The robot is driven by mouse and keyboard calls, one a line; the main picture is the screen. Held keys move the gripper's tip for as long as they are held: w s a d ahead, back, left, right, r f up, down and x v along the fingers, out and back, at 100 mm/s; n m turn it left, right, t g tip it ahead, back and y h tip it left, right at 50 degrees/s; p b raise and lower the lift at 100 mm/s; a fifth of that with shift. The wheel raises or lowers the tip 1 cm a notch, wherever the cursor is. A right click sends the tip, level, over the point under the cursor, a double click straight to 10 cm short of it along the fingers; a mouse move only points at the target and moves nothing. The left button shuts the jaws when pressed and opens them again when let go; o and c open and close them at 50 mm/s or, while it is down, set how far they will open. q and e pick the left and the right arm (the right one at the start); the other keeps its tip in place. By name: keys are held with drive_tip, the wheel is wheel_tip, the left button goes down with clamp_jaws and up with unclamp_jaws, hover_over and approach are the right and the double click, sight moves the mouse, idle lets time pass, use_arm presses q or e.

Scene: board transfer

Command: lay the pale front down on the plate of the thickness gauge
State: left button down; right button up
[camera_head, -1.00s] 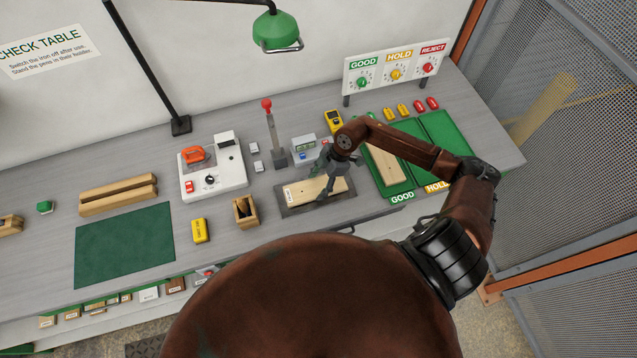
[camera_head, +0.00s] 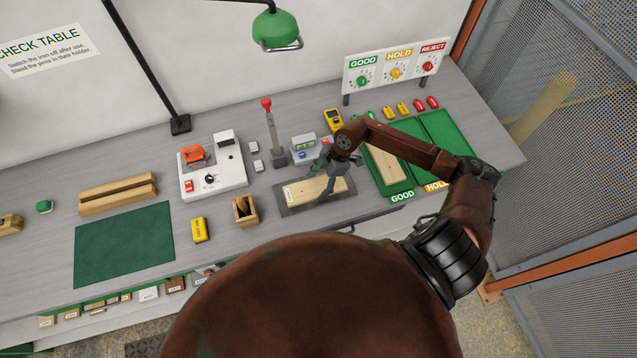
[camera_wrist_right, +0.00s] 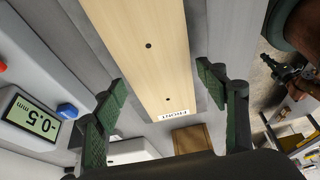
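The pale front (camera_head: 312,191) is a long light-wood board with dark holes and a white label at its left end. It lies on the dark grey plate (camera_head: 347,199) of the thickness gauge. My right gripper (camera_head: 331,187) is over it in the head view. In the right wrist view the gripper's fingers (camera_wrist_right: 168,90) are spread wide, one on each side of the pale front (camera_wrist_right: 147,50), with gaps between. The gauge's display (camera_wrist_right: 32,122) reads -0.5 mm. My left gripper is not seen.
The gauge box (camera_head: 303,149) and a lever stand (camera_head: 275,140) with a red knob stand behind the plate. A green tray (camera_head: 398,189) holding another board is close on the right. A wooden holder (camera_head: 244,210) stands left. The green mat (camera_head: 123,243) is bare.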

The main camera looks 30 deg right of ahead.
drive_tip(key=shift+o, duration=1.3)
drive_tip(key=v, duration=1.2)
drive_tip(key=shift+a, duration=0.1)
drive_tip(key=shift+c, duration=0.6)
